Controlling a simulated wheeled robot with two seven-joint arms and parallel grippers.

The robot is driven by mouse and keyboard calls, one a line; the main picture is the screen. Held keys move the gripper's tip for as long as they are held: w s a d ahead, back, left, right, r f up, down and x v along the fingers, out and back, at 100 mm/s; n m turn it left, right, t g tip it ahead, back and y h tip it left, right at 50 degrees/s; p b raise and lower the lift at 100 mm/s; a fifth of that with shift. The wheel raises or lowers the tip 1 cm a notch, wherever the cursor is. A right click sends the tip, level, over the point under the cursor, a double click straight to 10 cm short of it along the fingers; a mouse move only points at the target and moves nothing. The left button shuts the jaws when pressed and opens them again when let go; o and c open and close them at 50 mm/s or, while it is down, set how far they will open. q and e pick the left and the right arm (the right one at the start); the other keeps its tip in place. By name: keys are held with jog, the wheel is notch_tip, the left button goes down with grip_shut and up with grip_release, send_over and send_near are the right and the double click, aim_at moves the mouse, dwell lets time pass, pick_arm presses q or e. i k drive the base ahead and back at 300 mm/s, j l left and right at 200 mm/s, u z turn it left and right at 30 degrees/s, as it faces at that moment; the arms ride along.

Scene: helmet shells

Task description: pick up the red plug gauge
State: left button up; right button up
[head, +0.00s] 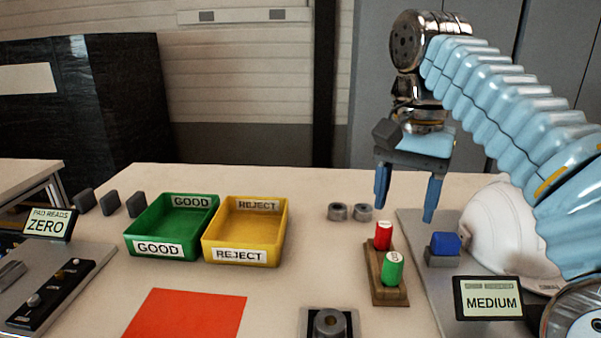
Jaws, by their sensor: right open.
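The red plug gauge (383,236) stands upright in the rear part of a wooden holder (388,287). A green plug gauge (392,268) stands in front of it in the same holder. My right gripper (406,207) is open and points down. Its two blue fingers are spread on either side above and behind the red gauge, with nothing between them. It looks apart from the gauge. My left gripper is not in view.
A grey block with a blue top (444,248) and a white helmet shell (505,238) stand right of the holder. A MEDIUM display (488,298) is in front. Two metal rings (350,211) lie behind left. Green (130,243) and yellow (283,238) trays stand left.

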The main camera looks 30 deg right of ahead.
aim_at(383, 239)
jog(key=k+j, duration=0.25)
jog(key=j, duration=0.15)
jog(key=k+j, duration=0.25)
jog(key=j, duration=0.2)
jog(key=k+j, duration=0.25)
jog(key=j, duration=0.15)
jog(key=k+j, duration=0.25)
jog(key=j, duration=0.15)
